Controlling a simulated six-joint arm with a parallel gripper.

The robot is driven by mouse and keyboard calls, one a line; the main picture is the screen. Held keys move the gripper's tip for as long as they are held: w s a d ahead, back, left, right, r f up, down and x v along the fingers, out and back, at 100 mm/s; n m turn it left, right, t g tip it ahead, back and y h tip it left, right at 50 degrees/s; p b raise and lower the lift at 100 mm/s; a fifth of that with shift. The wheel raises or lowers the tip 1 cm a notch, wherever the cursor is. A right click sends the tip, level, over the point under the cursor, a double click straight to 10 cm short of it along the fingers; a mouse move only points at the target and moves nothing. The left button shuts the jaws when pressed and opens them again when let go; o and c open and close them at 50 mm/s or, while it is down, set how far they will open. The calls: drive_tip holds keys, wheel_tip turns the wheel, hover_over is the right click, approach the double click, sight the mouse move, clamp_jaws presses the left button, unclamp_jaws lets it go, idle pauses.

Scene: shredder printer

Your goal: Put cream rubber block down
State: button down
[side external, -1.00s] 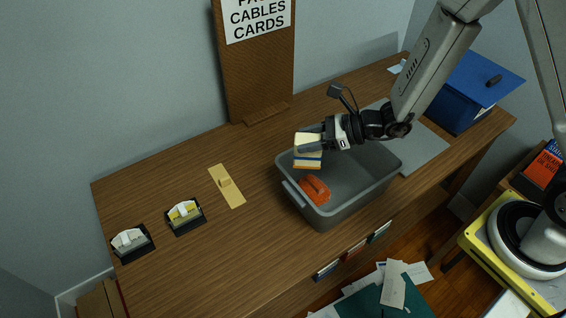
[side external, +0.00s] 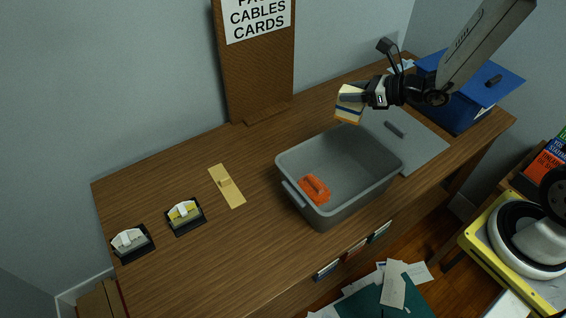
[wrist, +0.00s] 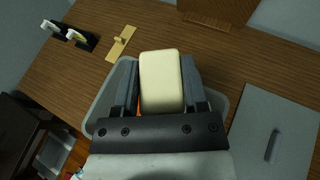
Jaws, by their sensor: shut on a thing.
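The cream rubber block (side external: 349,104) shows cream with blue and orange-tan bands along its lower part in the side external view. My gripper (side external: 358,98) is shut on it and holds it in the air above the back edge of the grey bin. In the wrist view the block's cream face (wrist: 161,82) sits between the two dark fingers of my gripper (wrist: 160,90). The block's far side is hidden there.
The grey bin (side external: 300,196) holds an orange object (side external: 314,189). A grey panel with a dark handle (side external: 420,145) lies right of it. A tan plate (side external: 227,187) and two black holders (side external: 186,217) (side external: 132,243) are on the left. A blue box (side external: 460,95) stands at the back right.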

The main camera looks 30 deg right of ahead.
sight(353, 90)
drive_tip(key=shift+w+r, duration=0.1)
drive_tip(key=shift+r, duration=2.35)
drive_tip(key=w+d+m+h, duration=0.1)
drive_tip(key=w+d+h, duration=0.1)
drive_tip(key=w+d, duration=1.1)
wheel_tip(353, 90, down, 25)
drive_tip(key=s+d, duration=0.1)
drive_tip(key=s, duration=0.1)
drive_tip(key=shift+s+r+t, duration=0.15)
drive_tip(key=shift+s+t, duration=0.1)
drive_tip(key=shift+t, duration=0.15)
drive_tip(key=shift+f, duration=2.1)
drive_tip(key=shift+f, duration=0.15)
